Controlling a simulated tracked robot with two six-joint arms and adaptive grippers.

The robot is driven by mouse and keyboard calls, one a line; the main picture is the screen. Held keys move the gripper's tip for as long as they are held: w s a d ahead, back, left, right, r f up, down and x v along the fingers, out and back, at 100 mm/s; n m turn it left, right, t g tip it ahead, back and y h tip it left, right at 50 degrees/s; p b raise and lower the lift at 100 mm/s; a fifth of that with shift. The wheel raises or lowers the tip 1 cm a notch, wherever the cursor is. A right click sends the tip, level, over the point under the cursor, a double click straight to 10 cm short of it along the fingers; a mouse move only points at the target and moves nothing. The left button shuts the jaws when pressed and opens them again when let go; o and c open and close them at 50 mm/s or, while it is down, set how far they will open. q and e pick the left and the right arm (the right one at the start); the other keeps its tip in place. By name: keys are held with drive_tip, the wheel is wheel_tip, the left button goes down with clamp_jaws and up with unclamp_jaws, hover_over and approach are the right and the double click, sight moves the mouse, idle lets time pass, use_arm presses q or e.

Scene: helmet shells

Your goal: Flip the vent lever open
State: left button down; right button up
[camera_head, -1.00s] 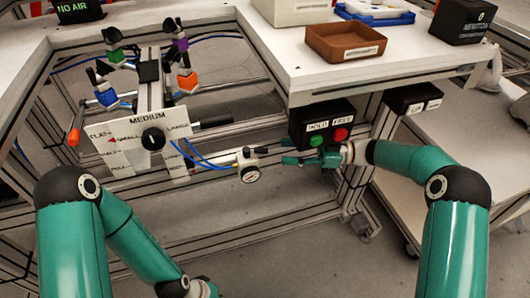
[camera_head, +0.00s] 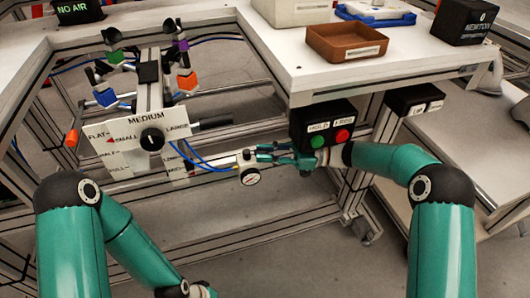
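The round white pressure gauge (camera_head: 250,176) hangs under a small metal valve fitting (camera_head: 243,157) at the end of the blue hoses, in the middle of the view. My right gripper (camera_head: 260,153) points left, with its teal fingertips at the right end of this fitting. The fingers cover the spot where the small vent lever would be, so I cannot make out the lever or its position. Some gap shows between the fingers, but I cannot tell whether they are closed on anything. My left arm comes in at the lower left and its gripper is out of the frame.
A black box with a green button (camera_head: 317,141) and a red button (camera_head: 342,136) hangs under the table just above my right gripper. A white size board (camera_head: 128,142) stands left of the gauge. A brown tray (camera_head: 346,43) sits on the table.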

clamp_jaws()
drive_tip(key=shift+w+r+n+g+p, duration=0.1)
drive_tip(key=shift+w+n+g+p, duration=0.1)
drive_tip(key=shift+n+g+p, duration=0.35)
drive_tip(key=shift+w+n+g, duration=0.2)
drive_tip(key=shift+n+g, duration=0.25)
drive_tip(key=shift+g, duration=0.6)
drive_tip(key=o, duration=0.8)
unclamp_jaws()
drive_tip(key=shift+c, duration=0.2)
drive_tip(key=w+d, duration=0.1)
drive_tip(key=d, duration=1.1)
drive_tip(key=shift+w, duration=0.4)
drive_tip(key=shift+f, duration=0.2)
